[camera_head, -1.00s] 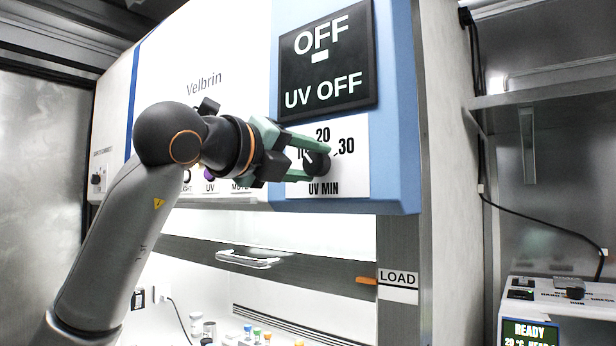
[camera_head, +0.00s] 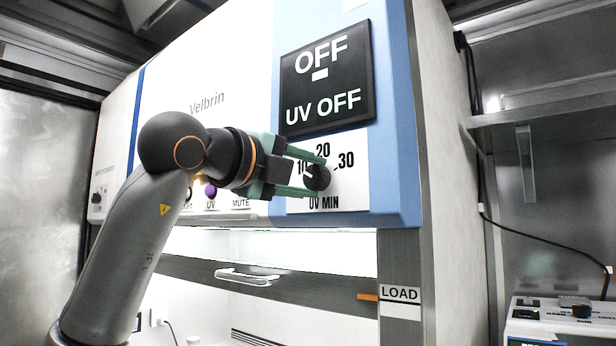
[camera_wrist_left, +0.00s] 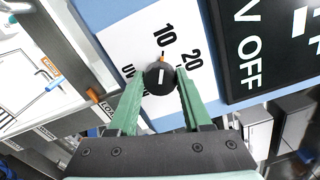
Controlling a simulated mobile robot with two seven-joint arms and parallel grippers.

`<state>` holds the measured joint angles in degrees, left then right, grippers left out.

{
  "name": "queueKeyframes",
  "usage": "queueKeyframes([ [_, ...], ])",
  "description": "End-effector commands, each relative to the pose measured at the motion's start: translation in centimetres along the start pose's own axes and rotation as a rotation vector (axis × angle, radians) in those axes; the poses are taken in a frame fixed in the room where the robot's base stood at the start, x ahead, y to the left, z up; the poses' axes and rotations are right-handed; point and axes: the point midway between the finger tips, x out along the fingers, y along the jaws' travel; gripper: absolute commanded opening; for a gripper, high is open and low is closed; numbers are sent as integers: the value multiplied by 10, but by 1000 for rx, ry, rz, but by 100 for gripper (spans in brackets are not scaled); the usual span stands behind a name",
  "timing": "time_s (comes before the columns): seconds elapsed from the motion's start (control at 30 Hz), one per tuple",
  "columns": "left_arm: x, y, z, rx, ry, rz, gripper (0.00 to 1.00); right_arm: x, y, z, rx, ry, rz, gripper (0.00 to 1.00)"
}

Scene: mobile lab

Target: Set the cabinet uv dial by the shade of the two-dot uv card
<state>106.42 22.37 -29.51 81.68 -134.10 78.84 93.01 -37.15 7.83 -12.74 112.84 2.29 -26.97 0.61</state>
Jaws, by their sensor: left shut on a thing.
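The UV dial is a round black knob (camera_head: 317,178) with a white pointer line, on a white panel (camera_head: 352,190) marked 10, 20, 30 and "UV MIN". It also shows in the left wrist view (camera_wrist_left: 159,79). Its white line points toward the 10 side, near an orange mark. My left gripper (camera_head: 320,175), with green fingers, is shut on the knob, one finger on each side; the wrist view (camera_wrist_left: 161,76) shows this too. The display (camera_head: 328,80) above reads "OFF" and "UV OFF". The two-dot UV card is not visible. My right gripper is out of view.
The cabinet has a purple UV button (camera_head: 211,191) left of the dial and a sash handle (camera_head: 247,276) below. A "LOAD" label (camera_head: 400,294) with an orange marker is at lower right. A shelf (camera_head: 550,111) and a small device (camera_head: 560,318) stand further right.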

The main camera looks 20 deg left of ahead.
Motion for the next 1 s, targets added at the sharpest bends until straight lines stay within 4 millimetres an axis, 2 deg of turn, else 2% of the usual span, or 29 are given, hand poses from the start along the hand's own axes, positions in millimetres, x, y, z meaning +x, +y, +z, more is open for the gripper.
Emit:
queueKeyframes([
  [0.13,0,-1,1,-4,-3,-2,0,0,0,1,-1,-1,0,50],
  [0.17,0,-1,1,-3,-3,-2,50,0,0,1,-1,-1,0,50],
  [0.4,0,0,1,-2,-2,-2,77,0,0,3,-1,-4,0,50],
  [0.77,-6,0,0,0,-1,-3,79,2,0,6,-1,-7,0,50],
  [0.87,-20,1,1,0,-4,-5,79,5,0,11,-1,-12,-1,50],
  [1.0,-50,2,1,2,-5,-6,79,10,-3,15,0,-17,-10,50],
])
